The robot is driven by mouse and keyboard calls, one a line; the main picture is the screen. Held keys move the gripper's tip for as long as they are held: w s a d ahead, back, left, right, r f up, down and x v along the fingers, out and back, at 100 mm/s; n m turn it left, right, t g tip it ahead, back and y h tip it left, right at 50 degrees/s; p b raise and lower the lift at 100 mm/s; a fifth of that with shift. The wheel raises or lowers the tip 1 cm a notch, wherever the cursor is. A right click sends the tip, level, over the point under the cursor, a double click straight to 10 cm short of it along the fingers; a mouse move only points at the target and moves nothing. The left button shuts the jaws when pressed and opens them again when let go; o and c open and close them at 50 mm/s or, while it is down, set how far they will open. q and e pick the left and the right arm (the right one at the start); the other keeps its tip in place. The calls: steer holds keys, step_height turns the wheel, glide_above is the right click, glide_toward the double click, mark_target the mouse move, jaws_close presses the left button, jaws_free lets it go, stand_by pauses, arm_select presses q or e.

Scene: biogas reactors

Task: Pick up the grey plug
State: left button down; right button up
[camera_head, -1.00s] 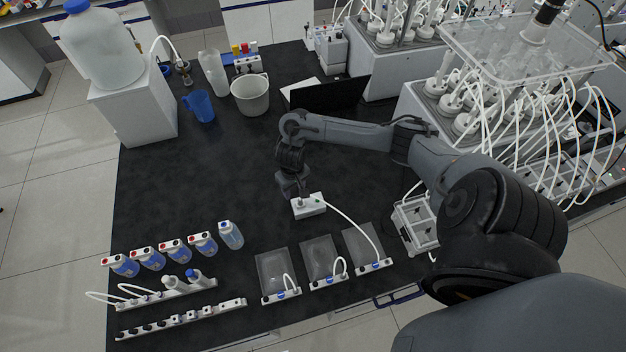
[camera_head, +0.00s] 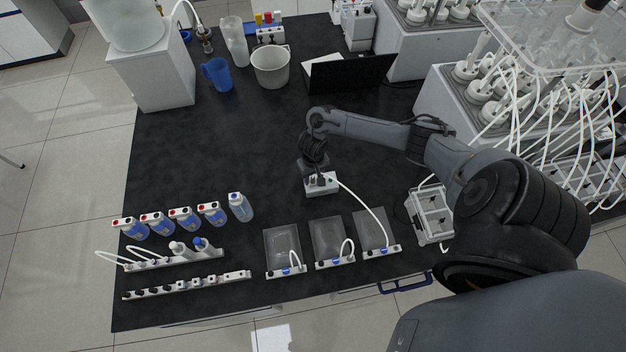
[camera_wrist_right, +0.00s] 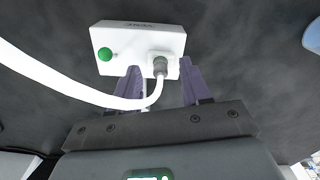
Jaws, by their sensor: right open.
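The grey plug (camera_wrist_right: 160,66) sits on the white box (camera_wrist_right: 125,42) in the right wrist view, with a white tube (camera_wrist_right: 60,86) curving away from it. A green knob shows beside it on the same box. My right gripper (camera_wrist_right: 160,80) is open, its two purple fingers on either side of the plug, apart from it as far as I can tell. In the head view the right gripper (camera_head: 319,180) is over the white box (camera_head: 325,190) on the black table, and the plug is too small to make out there. My left gripper is not in view.
Several bags with white bars (camera_head: 328,238) lie in front of the box. A clear-lidded case (camera_head: 432,214) stands to the right. Blue-labelled bottles (camera_head: 185,220) and white racks (camera_head: 185,284) are at the left front. The table middle left is clear.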

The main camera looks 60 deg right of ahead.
mark_target(313, 178)
steer(key=shift+f, duration=0.65)
jaws_close()
steer(key=shift+r, duration=0.2)
steer(key=shift+r, duration=0.65)
step_height(313, 178, up, 3)
steer(key=shift+f+p, duration=0.1)
steer(key=shift+p, duration=0.3)
steer(key=s+d+r+p, duration=0.1)
steer(key=s+r, duration=0.5)
steer(key=s, duration=0.5)
steer(key=shift+s+d+r, duration=0.25)
steer(key=shift+d, duration=0.1)
